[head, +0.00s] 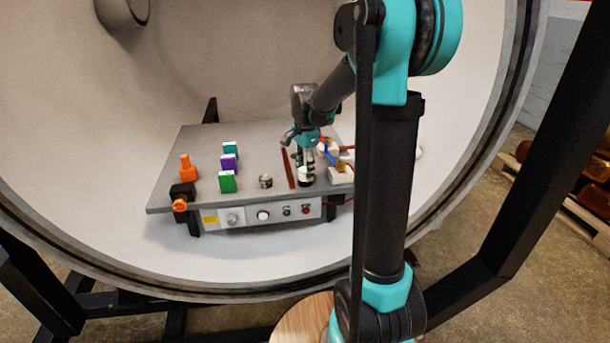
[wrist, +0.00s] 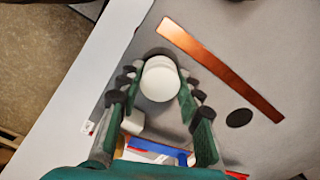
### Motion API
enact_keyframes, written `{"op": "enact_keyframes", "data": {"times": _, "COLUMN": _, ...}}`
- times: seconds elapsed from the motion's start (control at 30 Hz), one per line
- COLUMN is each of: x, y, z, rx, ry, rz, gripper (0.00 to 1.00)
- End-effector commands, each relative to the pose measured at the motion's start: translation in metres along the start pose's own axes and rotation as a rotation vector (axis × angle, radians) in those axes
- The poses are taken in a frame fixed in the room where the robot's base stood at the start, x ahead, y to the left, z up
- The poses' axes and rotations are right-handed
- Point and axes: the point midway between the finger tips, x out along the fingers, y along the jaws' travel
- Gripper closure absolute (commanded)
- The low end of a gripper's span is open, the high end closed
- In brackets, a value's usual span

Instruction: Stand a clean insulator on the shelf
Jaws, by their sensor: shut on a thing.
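My gripper (head: 306,163) is shut on a white, rounded insulator (wrist: 160,80), which sits between the two green-padded fingers in the wrist view. In the head view the insulator (head: 305,174) shows white below the fingers, near the front right of the grey shelf (head: 250,141). I cannot tell whether its base touches the shelf. The visible top looks plain white with no marks; its sides are largely hidden by the fingers. A flat copper-coloured strip (head: 288,168) lies just left of my gripper; it also shows in the wrist view (wrist: 220,67).
Green (head: 227,182), purple (head: 229,163) and teal (head: 231,149) blocks stand left on the shelf, with an orange piece (head: 188,168). A small metal cylinder (head: 265,181) stands near the front. Blue, white and yellow items crowd the right. A dark disc (wrist: 239,117) lies beside the strip.

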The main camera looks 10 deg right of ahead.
Motion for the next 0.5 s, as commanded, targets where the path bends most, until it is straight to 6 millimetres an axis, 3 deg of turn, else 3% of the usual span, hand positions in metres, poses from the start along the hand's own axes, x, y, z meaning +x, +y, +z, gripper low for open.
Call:
{"op": "enact_keyframes", "data": {"times": 0.13, "x": 0.015, "y": 0.0, "z": 0.0, "rx": 0.0, "ry": 0.0, "rz": 0.0, "gripper": 0.96}}
{"op": "enact_keyframes", "data": {"times": 0.5, "x": 0.019, "y": 0.0, "z": 0.0, "rx": 0.0, "ry": 0.0, "rz": 0.0, "gripper": 0.96}}
